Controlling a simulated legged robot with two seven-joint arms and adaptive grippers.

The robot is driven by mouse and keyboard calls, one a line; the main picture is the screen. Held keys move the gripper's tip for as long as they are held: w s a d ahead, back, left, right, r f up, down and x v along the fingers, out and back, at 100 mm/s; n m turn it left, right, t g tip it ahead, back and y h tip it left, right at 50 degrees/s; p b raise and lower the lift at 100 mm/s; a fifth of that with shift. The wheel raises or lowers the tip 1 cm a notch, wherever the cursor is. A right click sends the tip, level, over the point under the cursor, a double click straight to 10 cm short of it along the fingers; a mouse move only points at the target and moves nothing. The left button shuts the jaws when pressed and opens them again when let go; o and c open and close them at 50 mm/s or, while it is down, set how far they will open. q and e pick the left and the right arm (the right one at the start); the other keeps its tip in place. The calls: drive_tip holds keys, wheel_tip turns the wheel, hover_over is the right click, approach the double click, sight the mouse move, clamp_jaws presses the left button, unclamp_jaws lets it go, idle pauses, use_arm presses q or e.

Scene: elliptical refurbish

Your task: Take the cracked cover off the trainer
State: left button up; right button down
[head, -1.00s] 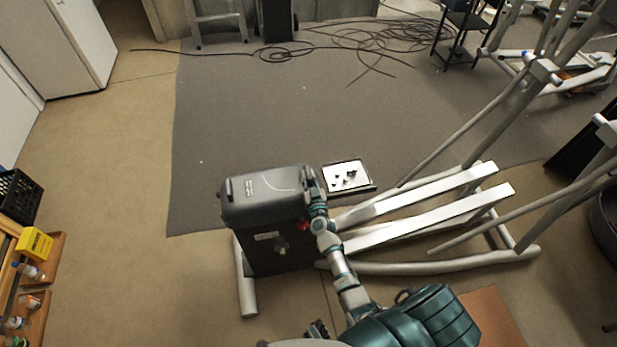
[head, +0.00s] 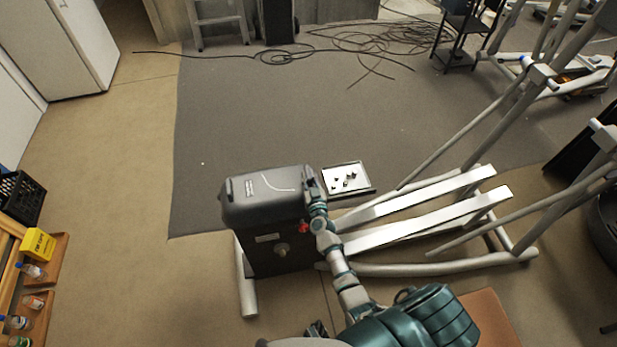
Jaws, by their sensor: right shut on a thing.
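The elliptical trainer stands in the middle, its long pale foot rails (head: 425,222) running to the right. Its dark grey cover (head: 262,205) sits on top of the black housing (head: 285,262) and has a pale curved crack line on its upper face. My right gripper (head: 312,184) is at the cover's right edge, shut on it; the fingertips are small and partly hidden by my wrist. At the bottom edge a small dark part, perhaps of my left gripper (head: 318,330), shows; its jaws cannot be made out.
A white tray (head: 338,171) with small dark parts lies on the grey mat (head: 230,120) behind the trainer. Black cables (head: 370,42) lie farther back. A wooden rack with bottles and a yellow box (head: 37,244) stands at left. Floor left of the trainer is clear.

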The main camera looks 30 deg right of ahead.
sight(308, 174)
drive_tip(key=shift+r, duration=0.35)
wheel_tip(308, 174, up, 3)
drive_tip(key=p, duration=0.3)
use_arm(q)
drive_tip(key=shift+s+a+r+p, duration=0.15)
drive_tip(key=shift+r+p, duration=0.35)
drive_tip(key=shift+r, duration=0.4)
drive_tip(key=shift+s+d+r+p, duration=0.15)
drive_tip(key=shift+r+p, duration=0.3)
drive_tip(key=shift+r, duration=0.5)
drive_tip(key=shift+s+a+r+p, duration=0.2)
drive_tip(key=shift+r+p, duration=0.3)
drive_tip(key=shift+r, duration=0.4)
use_arm(e)
drive_tip(key=shift+r, duration=1.15)
